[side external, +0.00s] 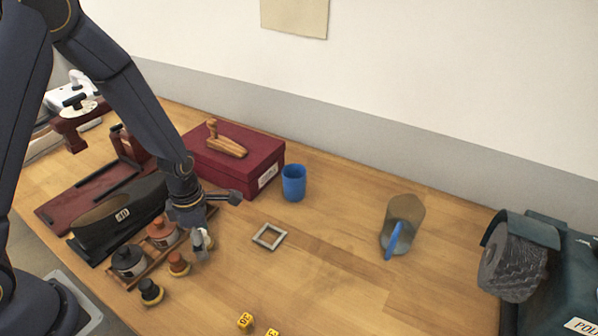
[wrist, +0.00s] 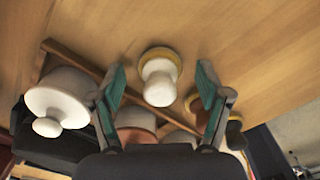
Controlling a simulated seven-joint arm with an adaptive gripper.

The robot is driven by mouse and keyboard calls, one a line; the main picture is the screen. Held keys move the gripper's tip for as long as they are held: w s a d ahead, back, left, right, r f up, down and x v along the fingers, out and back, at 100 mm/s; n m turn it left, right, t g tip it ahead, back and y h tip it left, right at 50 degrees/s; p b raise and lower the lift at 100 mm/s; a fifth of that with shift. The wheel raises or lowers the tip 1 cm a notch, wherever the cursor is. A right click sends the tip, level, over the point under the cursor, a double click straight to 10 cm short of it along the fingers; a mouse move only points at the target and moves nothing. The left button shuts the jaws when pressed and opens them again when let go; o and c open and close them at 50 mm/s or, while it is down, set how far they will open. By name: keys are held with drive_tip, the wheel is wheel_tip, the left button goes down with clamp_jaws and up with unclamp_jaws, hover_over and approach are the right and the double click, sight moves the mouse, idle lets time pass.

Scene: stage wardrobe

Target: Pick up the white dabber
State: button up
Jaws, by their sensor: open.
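The white dabber (wrist: 159,88) has a white knob and a tan round base. In the wrist view it stands on the wooden table between my open fingers, with a gap on either side. My gripper (wrist: 161,82) holds nothing. In the side external view my gripper (side external: 201,254) points down low over the table at the right end of the pot tray. A bit of white beside the fingers there looks like the dabber (side external: 208,240), mostly hidden by them.
A wooden tray (side external: 150,268) holds a black pot (side external: 128,261) and an orange pot (side external: 162,232). A brown dabber (side external: 178,264) and black dabber (side external: 151,292) stand in front. A white pot (wrist: 58,98) is left in the wrist view.

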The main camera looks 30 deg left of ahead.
drive_tip(key=c, duration=1)
drive_tip(key=shift+c, duration=0.2)
